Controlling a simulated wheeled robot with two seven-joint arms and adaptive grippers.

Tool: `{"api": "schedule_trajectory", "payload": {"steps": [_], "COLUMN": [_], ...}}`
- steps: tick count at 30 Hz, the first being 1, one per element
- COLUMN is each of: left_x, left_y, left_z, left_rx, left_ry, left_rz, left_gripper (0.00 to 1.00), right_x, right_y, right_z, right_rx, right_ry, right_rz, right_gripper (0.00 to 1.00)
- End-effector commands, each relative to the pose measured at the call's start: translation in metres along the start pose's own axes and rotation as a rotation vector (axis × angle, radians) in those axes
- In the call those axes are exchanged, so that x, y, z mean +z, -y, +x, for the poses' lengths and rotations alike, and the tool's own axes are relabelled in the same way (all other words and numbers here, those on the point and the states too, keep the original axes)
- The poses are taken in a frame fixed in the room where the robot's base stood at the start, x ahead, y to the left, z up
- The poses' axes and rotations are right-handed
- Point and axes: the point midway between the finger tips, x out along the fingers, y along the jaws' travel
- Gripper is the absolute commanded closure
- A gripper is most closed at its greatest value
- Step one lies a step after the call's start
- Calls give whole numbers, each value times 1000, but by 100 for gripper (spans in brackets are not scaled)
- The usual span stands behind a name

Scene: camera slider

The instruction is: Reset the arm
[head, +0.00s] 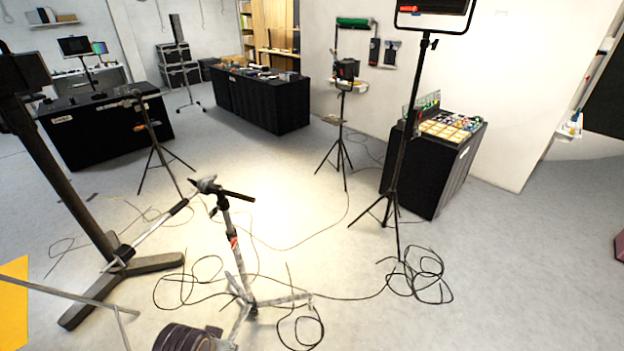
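Neither of my grippers shows in the head view. A worn grey stand (236,250) stands upright on the floor near the middle, with splayed legs. At its top is a head (207,186) with a short black handle (238,195) pointing right. A thin light arm (160,230) runs from this head down to the lower left, to near the foot of a large dark stand. I cannot tell whether the arm touches that foot. A dark ribbed round object (183,338) is cut off at the bottom edge.
The large dark stand (60,170) rises at the left. Loose black cables (420,285) lie around the stands. A light stand (396,170) and a black-draped table (428,180) are at right. More draped tables (262,100) stand behind. Floor at lower right is clear.

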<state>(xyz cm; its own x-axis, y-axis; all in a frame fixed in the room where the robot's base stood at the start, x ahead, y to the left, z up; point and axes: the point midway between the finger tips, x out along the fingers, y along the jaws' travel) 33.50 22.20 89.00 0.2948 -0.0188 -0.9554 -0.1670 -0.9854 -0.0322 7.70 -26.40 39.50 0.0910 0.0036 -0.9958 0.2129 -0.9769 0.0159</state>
Motion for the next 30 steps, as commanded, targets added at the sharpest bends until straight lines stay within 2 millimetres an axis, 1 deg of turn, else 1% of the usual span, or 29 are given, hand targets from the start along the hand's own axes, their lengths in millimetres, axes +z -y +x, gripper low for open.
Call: {"api": "schedule_trajectory", "payload": {"steps": [4,8,14,18,23,30], "left_x": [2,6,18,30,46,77], "left_y": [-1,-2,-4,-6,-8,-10], "left_z": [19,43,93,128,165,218], "left_rx": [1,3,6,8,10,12], "left_ry": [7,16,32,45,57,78], "left_rz": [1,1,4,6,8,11], "left_gripper": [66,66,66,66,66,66], "right_x": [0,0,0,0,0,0], "right_y": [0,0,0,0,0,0], "right_z": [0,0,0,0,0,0], "right_rx": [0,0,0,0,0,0], "right_ry": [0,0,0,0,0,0], "right_rz": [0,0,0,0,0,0], "right_gripper": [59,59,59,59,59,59]}}
